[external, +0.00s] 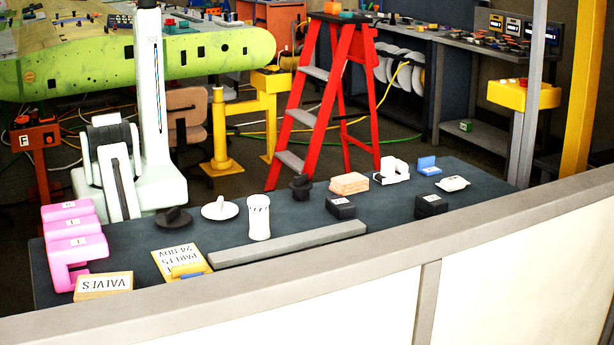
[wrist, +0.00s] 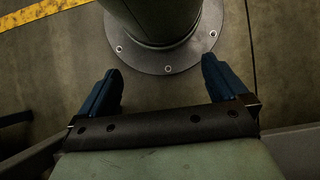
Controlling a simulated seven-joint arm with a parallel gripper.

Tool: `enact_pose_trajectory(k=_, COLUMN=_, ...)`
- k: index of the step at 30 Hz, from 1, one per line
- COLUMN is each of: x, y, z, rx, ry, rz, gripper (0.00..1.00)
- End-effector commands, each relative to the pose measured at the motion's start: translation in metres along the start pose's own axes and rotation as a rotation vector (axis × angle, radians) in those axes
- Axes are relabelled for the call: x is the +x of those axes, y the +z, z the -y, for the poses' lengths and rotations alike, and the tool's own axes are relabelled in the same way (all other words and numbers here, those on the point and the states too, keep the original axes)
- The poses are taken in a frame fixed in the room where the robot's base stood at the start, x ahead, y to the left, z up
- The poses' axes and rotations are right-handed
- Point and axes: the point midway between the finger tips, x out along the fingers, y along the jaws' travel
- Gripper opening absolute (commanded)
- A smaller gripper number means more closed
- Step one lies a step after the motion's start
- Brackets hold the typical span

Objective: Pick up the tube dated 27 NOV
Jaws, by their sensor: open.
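No date reading 27 NOV can be made out on any object, so I cannot tell which thing is the tube of that date. A white upright cylinder (external: 259,217) with small dark marks stands on the dark table, behind the grey bar. A yellow-edged card (external: 181,262) at the front left has upside-down lettering that seems to read PARTS 24 NOV, with a blue item on it.
A red ladder (external: 313,95) stands behind.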

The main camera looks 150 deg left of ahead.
Motion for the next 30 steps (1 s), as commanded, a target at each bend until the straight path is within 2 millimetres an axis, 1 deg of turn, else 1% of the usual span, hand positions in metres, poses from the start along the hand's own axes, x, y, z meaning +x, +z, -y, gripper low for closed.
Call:
enact_pose_trajectory(k=11, x=0.000, y=0.000, z=0.001, rx=-0.001, ry=-0.001, rz=-0.002, gripper=0.99)
enact_pose_trajectory(k=15, x=0.000, y=0.000, z=0.001, rx=-0.001, ry=-0.001, rz=-0.002, gripper=0.86)
enact_pose_trajectory(k=18, x=0.000, y=0.000, z=0.001, rx=-0.001, ry=-0.001, rz=-0.002, gripper=0.78)
enact_pose_trajectory(k=26, x=-0.001, y=-0.002, z=0.003, rx=-0.010, ry=-0.003, rz=-0.005, gripper=0.78)
enact_pose_trajectory(k=29, x=-0.003, y=-0.009, z=0.013, rx=-0.044, ry=-0.011, rz=-0.020, gripper=0.78)
enact_pose_trajectory(k=30, x=-0.004, y=-0.013, z=0.019, rx=-0.066, ry=-0.017, rz=-0.028, gripper=0.78)
